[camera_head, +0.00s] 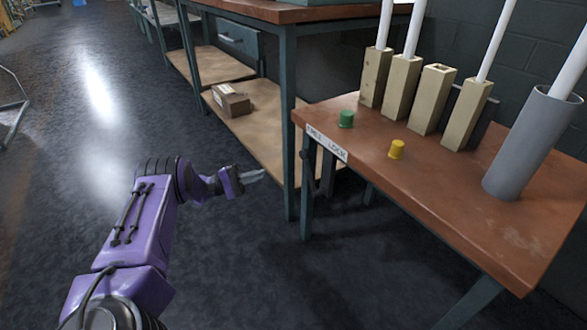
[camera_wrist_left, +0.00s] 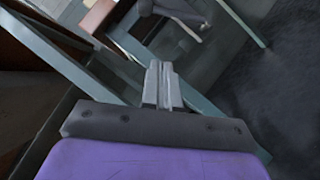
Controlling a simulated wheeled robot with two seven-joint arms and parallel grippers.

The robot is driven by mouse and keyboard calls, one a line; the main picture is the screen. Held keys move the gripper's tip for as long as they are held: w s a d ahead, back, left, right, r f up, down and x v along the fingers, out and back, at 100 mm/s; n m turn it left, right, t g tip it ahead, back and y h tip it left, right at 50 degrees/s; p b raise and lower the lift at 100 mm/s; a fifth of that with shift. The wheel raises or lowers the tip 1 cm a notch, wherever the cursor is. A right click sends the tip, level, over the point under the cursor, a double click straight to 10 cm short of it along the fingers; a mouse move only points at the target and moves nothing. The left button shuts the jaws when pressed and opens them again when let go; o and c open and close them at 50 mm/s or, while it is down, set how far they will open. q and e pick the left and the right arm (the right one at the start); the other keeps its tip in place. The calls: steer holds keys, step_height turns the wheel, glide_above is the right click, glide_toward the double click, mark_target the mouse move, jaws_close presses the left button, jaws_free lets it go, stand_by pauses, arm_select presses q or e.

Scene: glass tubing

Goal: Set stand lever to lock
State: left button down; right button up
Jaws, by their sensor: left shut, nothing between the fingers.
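The stand (camera_head: 530,240) is a brown-topped table with a white label (camera_head: 327,141) on its near left edge, reading FREE at the left and LOCK at the right. A dark upright bar (camera_head: 327,173) hangs below the label and looks like the lever; I cannot tell its exact setting. My left gripper (camera_head: 259,175) is shut and empty, left of the stand and apart from the bar. Its closed fingers also show in the left wrist view (camera_wrist_left: 162,82). I cannot clearly identify the lever in that view. My right gripper is not in view.
A green knob (camera_head: 346,119) and a yellow knob (camera_head: 397,149) sit on the stand, before several square wooden holders with white tubes and a grey cylinder (camera_head: 520,145). A shelved bench with a cardboard box (camera_head: 231,100) stands behind.

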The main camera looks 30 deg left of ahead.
mark_target(309, 173)
arm_select(q)
steer(key=s+d+r+b+x, duration=0.1)
steer(key=s+x, duration=0.1)
steer(key=x, duration=1)
steer(key=shift+d, duration=0.15)
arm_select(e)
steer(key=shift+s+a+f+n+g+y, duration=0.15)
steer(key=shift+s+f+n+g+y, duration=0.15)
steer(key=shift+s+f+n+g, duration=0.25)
arm_select(q)
steer(key=shift+r, duration=0.1)
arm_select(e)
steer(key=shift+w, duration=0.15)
